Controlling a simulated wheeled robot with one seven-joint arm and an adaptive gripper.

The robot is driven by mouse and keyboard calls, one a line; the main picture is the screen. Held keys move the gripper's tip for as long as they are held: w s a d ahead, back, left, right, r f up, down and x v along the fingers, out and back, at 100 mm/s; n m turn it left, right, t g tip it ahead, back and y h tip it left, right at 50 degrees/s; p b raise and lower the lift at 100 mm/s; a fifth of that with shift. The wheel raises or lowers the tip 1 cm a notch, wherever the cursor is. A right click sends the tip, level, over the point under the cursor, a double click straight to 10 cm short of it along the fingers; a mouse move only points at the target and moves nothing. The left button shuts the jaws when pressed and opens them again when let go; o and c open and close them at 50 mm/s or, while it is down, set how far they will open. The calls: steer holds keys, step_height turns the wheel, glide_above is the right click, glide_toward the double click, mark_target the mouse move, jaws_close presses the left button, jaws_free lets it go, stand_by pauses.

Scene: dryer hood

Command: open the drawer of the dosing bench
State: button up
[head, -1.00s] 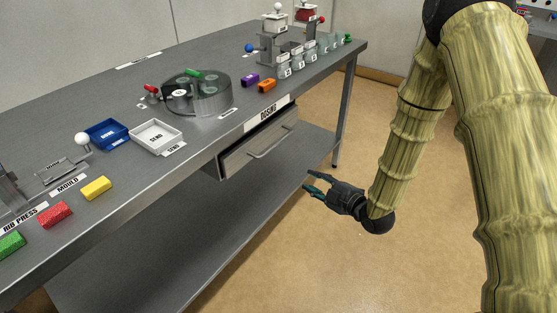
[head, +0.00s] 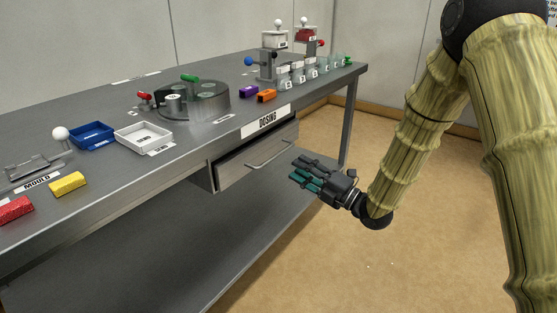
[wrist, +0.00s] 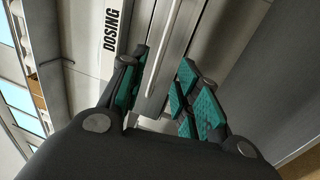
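The drawer (head: 238,164) hangs under the bench top, below the DOSING label (head: 267,121), with a bar handle (head: 270,154) across its grey front. It looks closed. My gripper (head: 304,172) is just in front of the drawer, near the handle's right end. In the wrist view my gripper (wrist: 160,88) is open, its teal-padded fingers apart, with the drawer front and the handle (wrist: 165,45) showing between and beyond them. I cannot tell whether any finger touches the handle.
The dosing bench (head: 110,190) has a grey top with a round drum (head: 205,105), a white tray (head: 143,137) and a blue tray (head: 92,136). A lower shelf (head: 200,235) runs under the drawer. Open floor (head: 300,260) lies to the right.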

mark_target(279, 154)
steer(key=b+x, duration=0.2)
steer(key=x, duration=0.6)
steer(key=shift+w+a+r, duration=0.1)
steer(key=shift+w+a, duration=0.15)
steer(key=shift+a, duration=0.05)
steer(key=shift+c, duration=0.2)
jaws_close()
steer(key=shift+d, duration=0.15)
